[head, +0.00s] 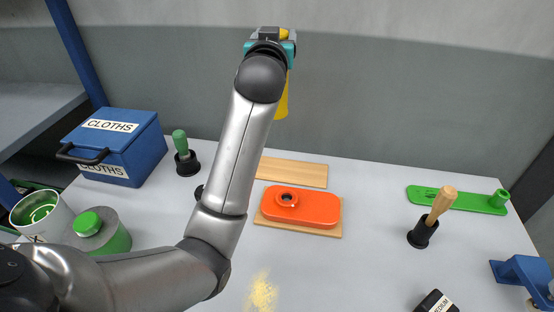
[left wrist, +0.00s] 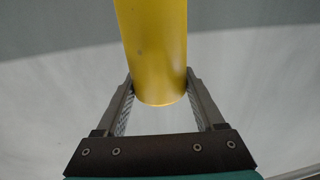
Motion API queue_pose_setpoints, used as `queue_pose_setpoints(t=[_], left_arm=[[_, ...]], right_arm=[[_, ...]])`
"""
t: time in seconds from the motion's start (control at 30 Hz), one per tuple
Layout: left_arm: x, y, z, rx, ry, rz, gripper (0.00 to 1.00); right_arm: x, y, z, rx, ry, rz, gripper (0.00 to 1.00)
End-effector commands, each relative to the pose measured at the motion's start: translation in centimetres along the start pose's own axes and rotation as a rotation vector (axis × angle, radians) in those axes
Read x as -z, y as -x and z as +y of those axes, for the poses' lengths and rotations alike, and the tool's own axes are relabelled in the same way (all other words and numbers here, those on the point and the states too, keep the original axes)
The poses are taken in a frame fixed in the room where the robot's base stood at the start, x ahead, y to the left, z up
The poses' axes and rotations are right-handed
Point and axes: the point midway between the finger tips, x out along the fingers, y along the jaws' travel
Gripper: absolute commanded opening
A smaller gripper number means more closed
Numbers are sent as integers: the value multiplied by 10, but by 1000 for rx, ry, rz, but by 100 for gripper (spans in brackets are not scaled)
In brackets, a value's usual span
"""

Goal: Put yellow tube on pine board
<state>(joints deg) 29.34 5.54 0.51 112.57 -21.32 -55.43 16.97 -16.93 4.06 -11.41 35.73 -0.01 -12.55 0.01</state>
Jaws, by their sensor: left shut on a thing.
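The yellow tube (head: 282,103) is held high above the table in my left gripper (head: 270,42). It hangs behind the wrist, and its top also shows above the gripper. In the left wrist view the tube (left wrist: 155,45) sits between the two fingers (left wrist: 160,88), which are shut on it. A bare light wooden board (head: 300,173) lies on the table below, partly hidden by my arm. A second wooden board (head: 262,219) lies in front of it, under an orange block. I cannot tell by look which is pine. My right gripper is not in view.
An orange block (head: 318,208) covers most of the front board. A blue cloths box (head: 120,145), a green-handled tool (head: 181,143) and green-topped can (head: 95,232) stand left. A wooden-handled tool (head: 438,207) and green plate (head: 465,200) are right. Yellow powder (head: 262,294) lies in front.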

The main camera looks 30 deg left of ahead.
Motion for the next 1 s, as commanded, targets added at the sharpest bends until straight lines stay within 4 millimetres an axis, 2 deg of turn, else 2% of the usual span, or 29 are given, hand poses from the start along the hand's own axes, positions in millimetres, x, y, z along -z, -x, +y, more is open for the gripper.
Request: queue_pose_setpoints(t=[0.07,0.17,0.6,0.73,0.87,1.0], left_arm=[[6,-4,-1,3,2,1,0],[0,-6,-1,4,0,-1,0],[-112,-6,0,3,-1,-3,0],[-129,-6,0,4,1,-1,0],[-136,-6,0,4,0,2,0],[-160,-6,0,4,-1,-2,0]], right_arm=[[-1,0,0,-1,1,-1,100],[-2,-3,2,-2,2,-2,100],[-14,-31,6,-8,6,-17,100],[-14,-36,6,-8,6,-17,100],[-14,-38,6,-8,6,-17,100],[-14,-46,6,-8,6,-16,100]])
